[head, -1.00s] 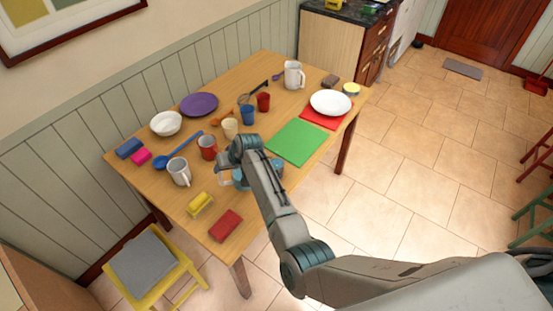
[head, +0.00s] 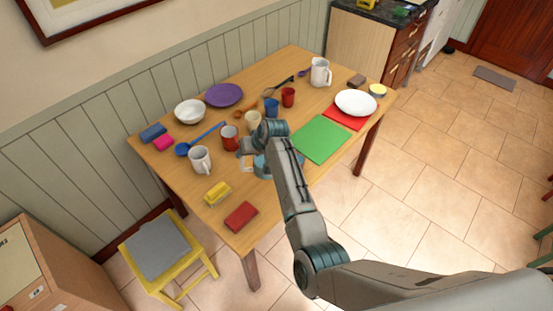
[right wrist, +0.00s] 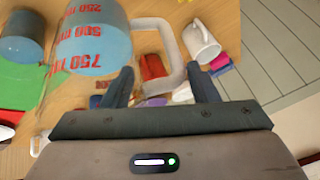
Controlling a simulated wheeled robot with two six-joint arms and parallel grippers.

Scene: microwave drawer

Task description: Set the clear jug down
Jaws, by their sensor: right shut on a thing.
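The clear jug (right wrist: 95,40) with red volume marks and a blue tint fills the upper left of the right wrist view. Its pale handle (right wrist: 178,78) lies between the fingers of my right gripper (right wrist: 162,84), which is shut on it. In the head view the jug (head: 262,166) is mostly hidden behind my right arm and gripper (head: 252,148), over the near side of the wooden table (head: 180,182). I cannot tell whether its base touches the table. My left gripper is not in view.
A red cup (head: 229,140), a cream cup (head: 253,121) and a white mug (head: 200,158) stand close to the jug. A green mat (head: 320,139) lies to its right.

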